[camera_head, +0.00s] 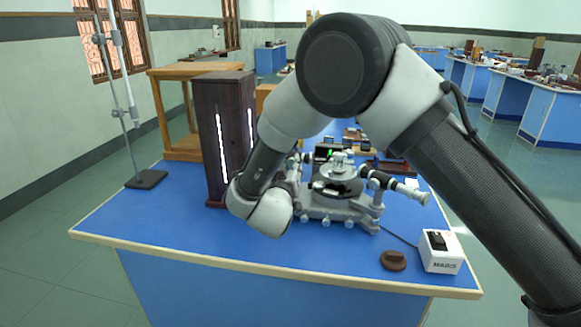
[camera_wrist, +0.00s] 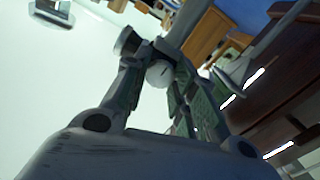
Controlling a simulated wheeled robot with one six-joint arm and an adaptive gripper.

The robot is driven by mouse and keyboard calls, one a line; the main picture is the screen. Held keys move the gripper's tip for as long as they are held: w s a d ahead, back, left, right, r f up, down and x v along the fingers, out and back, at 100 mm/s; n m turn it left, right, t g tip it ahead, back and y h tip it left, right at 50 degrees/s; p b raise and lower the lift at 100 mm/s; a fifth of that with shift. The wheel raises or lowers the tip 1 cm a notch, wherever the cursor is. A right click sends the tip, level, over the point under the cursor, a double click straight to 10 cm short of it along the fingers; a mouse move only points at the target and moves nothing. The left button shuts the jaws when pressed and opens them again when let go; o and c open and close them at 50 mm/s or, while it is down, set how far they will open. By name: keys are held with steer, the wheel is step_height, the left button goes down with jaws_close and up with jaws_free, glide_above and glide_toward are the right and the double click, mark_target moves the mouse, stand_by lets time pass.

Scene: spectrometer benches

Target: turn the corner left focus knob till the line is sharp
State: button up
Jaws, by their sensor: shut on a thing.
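The spectrometer (camera_head: 335,208) stands on the blue bench, with a dark round table at its middle and a telescope tube (camera_head: 400,187) at its right. Its left part is hidden behind my wrist in the head view. In the wrist view, a pale round knob (camera_wrist: 158,75) with a short dark mark sits between the fingertips of my gripper (camera_wrist: 160,68). My gripper is shut on this knob. In the head view my fingers are hidden by my own wrist. No spectral line is visible in either view.
A tall dark wooden lamp box (camera_head: 211,150) with bright slits stands left of my wrist. A white box (camera_head: 441,262) with a black switch and a brown round piece (camera_head: 393,261) lie near the front right. The blue bench's front left (camera_head: 150,215) is clear.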

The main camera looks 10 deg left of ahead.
steer(key=shift+m, duration=0.3)
steer(key=m, duration=1.1)
steer(key=shift+m, duration=0.3)
stand_by(0.4)
steer(key=o, duration=1)
steer(key=shift+o, duration=0.2)
